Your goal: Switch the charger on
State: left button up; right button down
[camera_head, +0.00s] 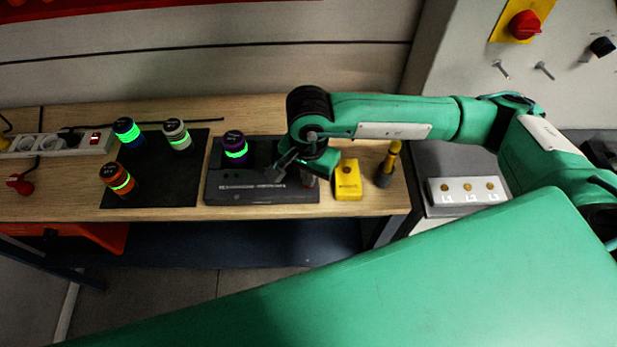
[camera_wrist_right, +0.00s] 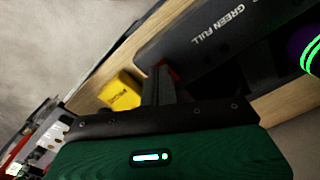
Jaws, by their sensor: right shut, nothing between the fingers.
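The charger (camera_head: 260,196) is a dark box on the wooden bench, with a purple-topped cylinder (camera_head: 235,148) with a glowing green ring at its left side. Its lettering, "GREEN FULL", shows in the right wrist view (camera_wrist_right: 195,42). A small red part (camera_head: 311,181), which looks like the switch, is at the charger's right end, partly hidden by my gripper. My right gripper (camera_head: 277,172) is shut and empty over the right part of the charger. In the right wrist view its fingers (camera_wrist_right: 162,82) are close to the red part (camera_wrist_right: 172,68); I cannot tell whether they touch. My left gripper is not in view.
A yellow box (camera_head: 347,184) and a yellow-and-black upright tool (camera_head: 386,165) stand right of the charger. A dark mat (camera_head: 150,186) with several ringed cylinders lies left. A power strip (camera_head: 85,145) is at the far left. A grey panel (camera_head: 468,191) is at right.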

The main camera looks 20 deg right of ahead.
jog(key=shift+f, duration=0.15)
notch_tip(320, 180, up, 2)
jog(key=shift+r+p, duration=0.65)
jog(key=shift+r, duration=1.85)
